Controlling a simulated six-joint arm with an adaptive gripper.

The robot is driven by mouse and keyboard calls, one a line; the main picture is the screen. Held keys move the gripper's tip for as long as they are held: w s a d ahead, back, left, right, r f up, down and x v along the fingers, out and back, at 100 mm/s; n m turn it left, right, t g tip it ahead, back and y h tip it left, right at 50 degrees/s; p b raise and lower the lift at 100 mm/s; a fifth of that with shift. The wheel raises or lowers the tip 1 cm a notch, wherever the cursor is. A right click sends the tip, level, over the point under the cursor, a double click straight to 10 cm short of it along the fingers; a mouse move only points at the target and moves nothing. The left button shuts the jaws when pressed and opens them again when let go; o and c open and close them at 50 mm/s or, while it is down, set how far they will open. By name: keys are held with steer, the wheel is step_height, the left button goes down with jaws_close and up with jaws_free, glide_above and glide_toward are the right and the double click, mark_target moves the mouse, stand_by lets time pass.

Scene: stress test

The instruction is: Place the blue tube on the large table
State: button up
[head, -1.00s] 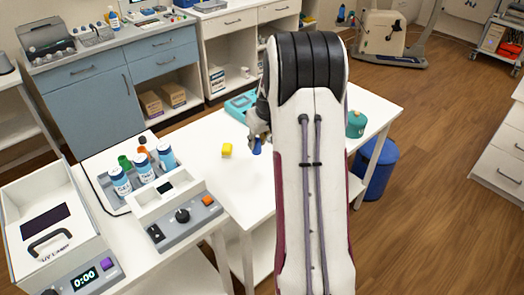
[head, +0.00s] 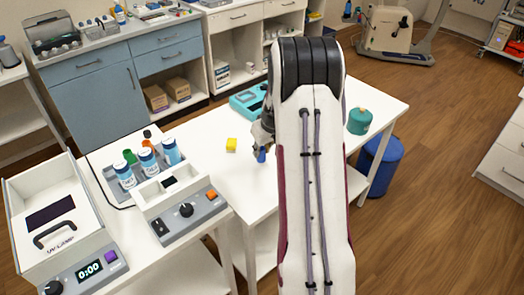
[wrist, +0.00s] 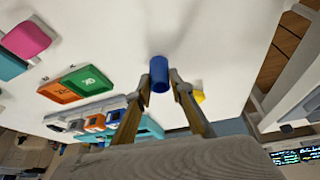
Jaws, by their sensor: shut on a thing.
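The blue tube (head: 262,156) is held over the white large table (head: 210,165), right of the small yellow block (head: 231,145). My gripper (head: 261,146) is partly hidden behind my own arm in the head view. In the wrist view, the fingers of my gripper (wrist: 162,84) are shut on the blue tube (wrist: 158,70), one on each side. The white tabletop lies behind it. I cannot tell whether the tube's lower end touches the table.
A teal device (head: 247,100) and a green round container (head: 359,121) stand on the table. The wrist view shows an orange and a green tile (wrist: 88,80) and a pink block (wrist: 27,38). A side bench holds several white-and-blue bottles (head: 147,162).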

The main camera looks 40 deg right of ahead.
steer(key=shift+f, duration=0.35)
steer(key=shift+f, duration=0.1)
steer(key=o, duration=0.9)
steer(key=shift+v, duration=6.1)
